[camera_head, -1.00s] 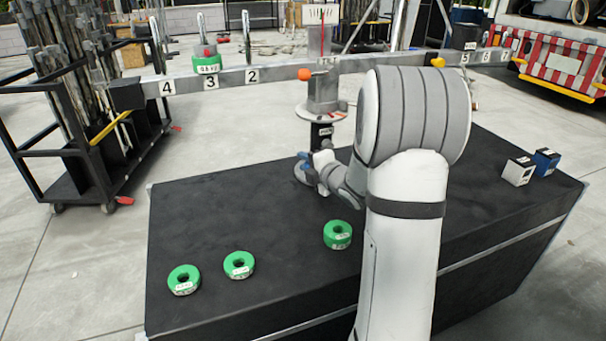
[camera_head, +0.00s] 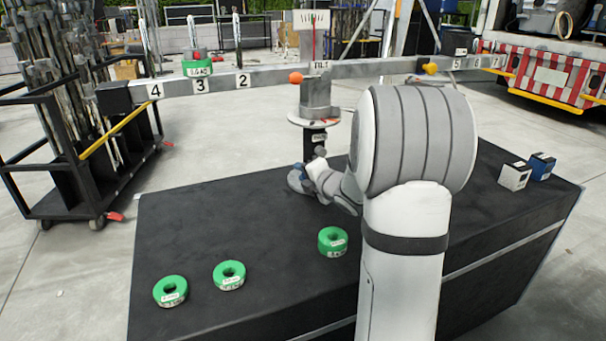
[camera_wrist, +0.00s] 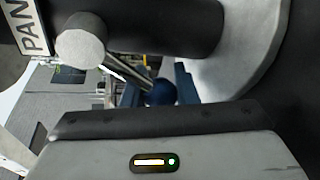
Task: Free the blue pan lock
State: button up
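The pan lock is a dark blue ball knob (camera_wrist: 160,92) on a thin metal rod in the wrist view, beside a dark cylinder and below a "PAN" label (camera_wrist: 30,27). In the wrist view, blue finger parts (camera_wrist: 185,82) show close to the knob. Whether they touch it cannot be told. The knob is not clearly distinct from the fingers in the head view.
A beam (camera_head: 375,70) with numbered marks crosses the post. It carries a green weight (camera_head: 197,68) and a black bucket (camera_head: 457,43). Green rings (camera_head: 229,275) lie on the black table (camera_head: 230,225).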

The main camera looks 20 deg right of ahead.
jog(key=o, duration=0.4)
jog(key=shift+p+v, duration=1)
jog(key=shift+v, duration=2.9)
